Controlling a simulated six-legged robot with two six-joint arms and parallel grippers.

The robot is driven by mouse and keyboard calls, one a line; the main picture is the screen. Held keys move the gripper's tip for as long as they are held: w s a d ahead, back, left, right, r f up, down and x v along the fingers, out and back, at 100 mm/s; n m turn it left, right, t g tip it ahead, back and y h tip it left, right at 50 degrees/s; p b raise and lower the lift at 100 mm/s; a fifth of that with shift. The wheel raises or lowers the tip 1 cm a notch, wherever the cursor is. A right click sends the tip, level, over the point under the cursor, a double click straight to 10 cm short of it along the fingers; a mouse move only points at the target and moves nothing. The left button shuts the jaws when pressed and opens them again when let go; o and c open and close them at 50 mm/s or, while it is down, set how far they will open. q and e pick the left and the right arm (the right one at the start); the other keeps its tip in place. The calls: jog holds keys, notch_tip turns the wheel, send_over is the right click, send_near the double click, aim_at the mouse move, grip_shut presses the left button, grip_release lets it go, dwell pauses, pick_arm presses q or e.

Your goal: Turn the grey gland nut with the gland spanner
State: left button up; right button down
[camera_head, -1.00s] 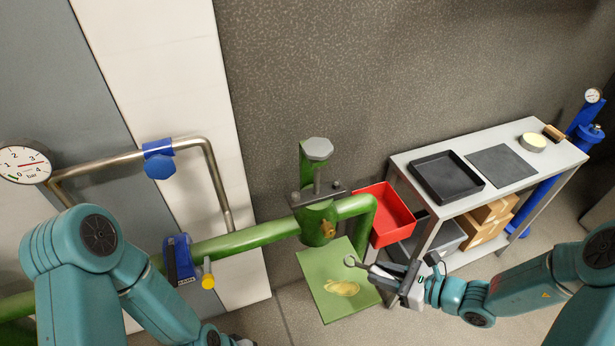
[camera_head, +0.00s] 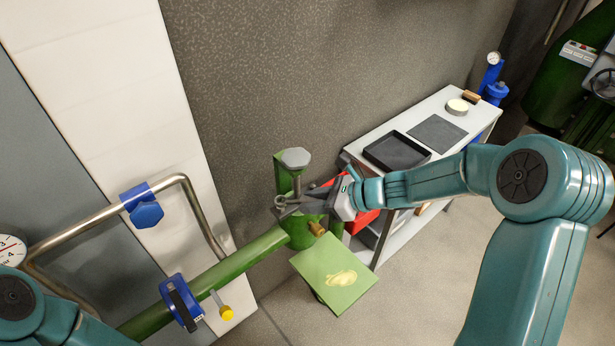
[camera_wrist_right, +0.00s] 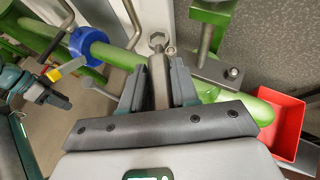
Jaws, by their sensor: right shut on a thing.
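My right gripper (camera_head: 325,199) is shut on the gland spanner (camera_head: 281,201), whose ring-like head sticks out to the left beside the green valve (camera_head: 300,236). In the right wrist view the spanner (camera_wrist_right: 158,68) stands between the two fingers of my right gripper (camera_wrist_right: 158,90). Its head is close to a small grey nut (camera_wrist_right: 171,50) on the valve's dark flange (camera_wrist_right: 208,70); I cannot tell whether they touch. A second nut (camera_wrist_right: 232,73) is at the flange's other end. My left gripper (camera_wrist_right: 48,94) seems to show at the left edge there, too small to read.
A green pipe (camera_head: 245,258) runs lower left, with a blue clamp-like fitting (camera_head: 181,303). A table with a black tray (camera_head: 396,151) stands behind my right arm.

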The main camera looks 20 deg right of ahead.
aim_at(309, 196)
jog(key=r, duration=0.1)
jog(key=w+r, duration=0.1)
jog(key=r, duration=0.1)
jog(key=shift+w+a+r, duration=0.15)
jog(key=shift+w+a, duration=0.1)
jog(key=shift+w, duration=0.1)
pick_arm(q)
jog(key=shift+a+r, duration=0.3)
jog(key=shift+r, duration=0.05)
pick_arm(e)
jog(key=shift+d, duration=0.25)
pick_arm(q)
jog(key=shift+f, duration=0.1)
notch_tip(309, 196, down, 6)
jog(key=b, duration=0.5)
jog(key=shift+w+r, duration=0.1)
jog(key=shift+r, duration=0.15)
pick_arm(e)
notch_tip(309, 196, down, 6)
jog(key=shift+r, duration=0.1)
